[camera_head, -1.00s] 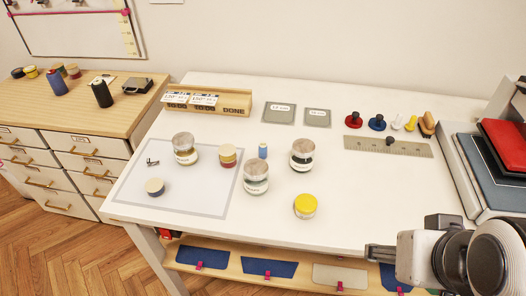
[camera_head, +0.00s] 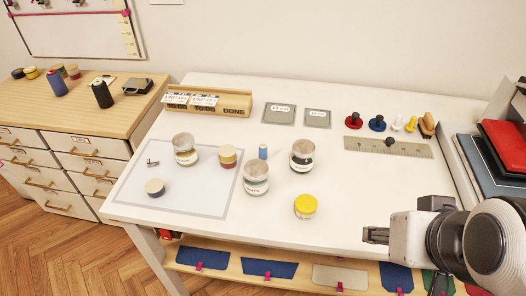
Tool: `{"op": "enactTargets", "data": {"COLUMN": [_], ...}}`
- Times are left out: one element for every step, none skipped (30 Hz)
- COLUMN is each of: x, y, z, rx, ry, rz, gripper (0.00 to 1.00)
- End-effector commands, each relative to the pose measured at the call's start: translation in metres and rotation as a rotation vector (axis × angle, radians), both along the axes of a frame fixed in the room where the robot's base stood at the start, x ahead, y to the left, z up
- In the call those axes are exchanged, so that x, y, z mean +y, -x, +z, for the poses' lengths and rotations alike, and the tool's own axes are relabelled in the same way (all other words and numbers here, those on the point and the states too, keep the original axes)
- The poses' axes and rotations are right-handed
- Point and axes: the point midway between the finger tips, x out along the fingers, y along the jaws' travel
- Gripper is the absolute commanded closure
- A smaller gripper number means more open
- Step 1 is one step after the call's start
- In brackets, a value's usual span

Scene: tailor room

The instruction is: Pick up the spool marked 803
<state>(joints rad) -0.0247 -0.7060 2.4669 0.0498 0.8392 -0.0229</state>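Lidded glass jars (camera_head: 185,151) stand close around the spools; one jar (camera_head: 256,180) is just left of the yellow one, another (camera_head: 303,158) behind it. A ruler (camera_head: 410,149), stamps (camera_head: 377,122) and a wooden box (camera_head: 236,104) lie farther back.

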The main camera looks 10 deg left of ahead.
Motion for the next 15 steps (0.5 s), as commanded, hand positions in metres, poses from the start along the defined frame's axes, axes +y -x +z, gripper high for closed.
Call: {"op": "enactTargets", "data": {"x": [0.007,0.011,0.018,0.023,0.028,0.036,0.042,0.048,0.056,0.062,0.068,0.076,0.081,0.087,0.094], "y": [-0.010,-0.017,-0.027,-0.035,-0.043,-0.055,-0.064,-0.072,-0.084,-0.092,-0.101,-0.112,-0.120,-0.129,-0.140], "z": [0.005,0.009,0.014,0.019,0.024,0.030,0.035,0.040,0.047,0.052,0.058,0.064,0.069,0.074,0.081], "rx": [-0.016,-0.031,-0.049,-0.065,-0.083,-0.106,-0.123,-0.140,-0.164,-0.183,-0.200,-0.223,-0.240,-0.258,-0.282], "ry": [-0.014,-0.024,-0.038,-0.051,-0.063,-0.080,-0.093,-0.106,-0.124,-0.136,-0.149,-0.166,-0.177,-0.190,-0.207], "rz": [0.014,0.023,0.035,0.043,0.053,0.065,0.073,0.080,0.091,0.097,0.101,0.109,0.114,0.117,0.122], "gripper": [0.63,0.63,0.63,0.63,0.63,0.63,0.63,0.63,0.63,0.63,0.63,0.63,0.63,0.63,0.63]}}
